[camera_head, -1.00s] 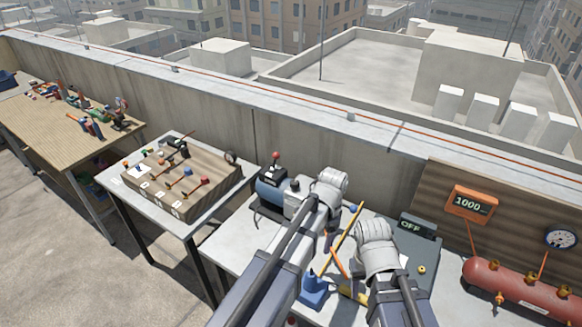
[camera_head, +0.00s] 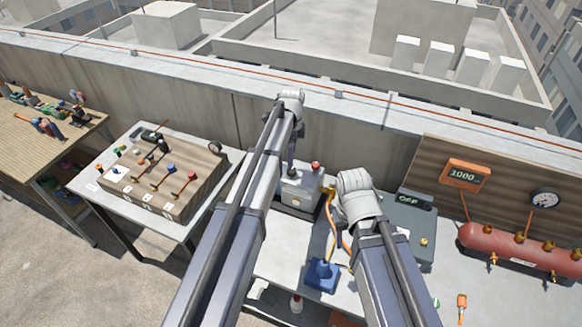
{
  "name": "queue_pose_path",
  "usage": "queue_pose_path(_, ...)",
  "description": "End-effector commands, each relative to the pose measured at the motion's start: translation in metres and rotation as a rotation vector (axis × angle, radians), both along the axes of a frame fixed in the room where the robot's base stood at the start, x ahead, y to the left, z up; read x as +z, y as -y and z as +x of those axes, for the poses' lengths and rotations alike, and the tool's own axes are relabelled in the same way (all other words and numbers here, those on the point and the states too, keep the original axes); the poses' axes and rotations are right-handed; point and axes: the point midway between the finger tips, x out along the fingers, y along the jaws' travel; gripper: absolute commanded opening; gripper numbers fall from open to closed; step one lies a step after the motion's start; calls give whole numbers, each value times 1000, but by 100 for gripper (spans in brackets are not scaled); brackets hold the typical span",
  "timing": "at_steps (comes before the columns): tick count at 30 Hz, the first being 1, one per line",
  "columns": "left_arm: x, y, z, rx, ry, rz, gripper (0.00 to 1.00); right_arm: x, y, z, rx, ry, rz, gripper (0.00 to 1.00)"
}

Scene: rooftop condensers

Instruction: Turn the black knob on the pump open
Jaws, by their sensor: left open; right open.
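The pump (camera_head: 299,190) is a grey box-shaped unit on the light table near the wall, with a red knob on top at its right. My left arm covers its left side. My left gripper (camera_head: 291,158) points down just above the pump's top, open. A small dark part lies under its tips, perhaps the black knob; I cannot tell whether they touch. My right gripper (camera_head: 334,222) is open to the right of the pump, mostly hidden behind its own wrist.
A blue-based item (camera_head: 322,275) and an orange hose stand near my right arm. A grey box reading OFF (camera_head: 408,203), a red tank (camera_head: 520,250) and a 1000 display (camera_head: 464,175) are at right. A wooden switch box (camera_head: 165,180) sits on the left table.

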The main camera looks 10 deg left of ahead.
Motion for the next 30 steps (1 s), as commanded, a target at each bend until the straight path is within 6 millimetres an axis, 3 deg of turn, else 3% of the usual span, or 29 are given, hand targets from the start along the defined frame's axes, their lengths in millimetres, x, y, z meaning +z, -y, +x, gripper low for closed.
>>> queue_pose_path(18,-70,0,0,1,0,0,74,-70,0,0,12,-1,-2,50)
queue_pose_path(30,-75,0,0,2,0,0,74,-75,0,0,11,-1,-2,50)
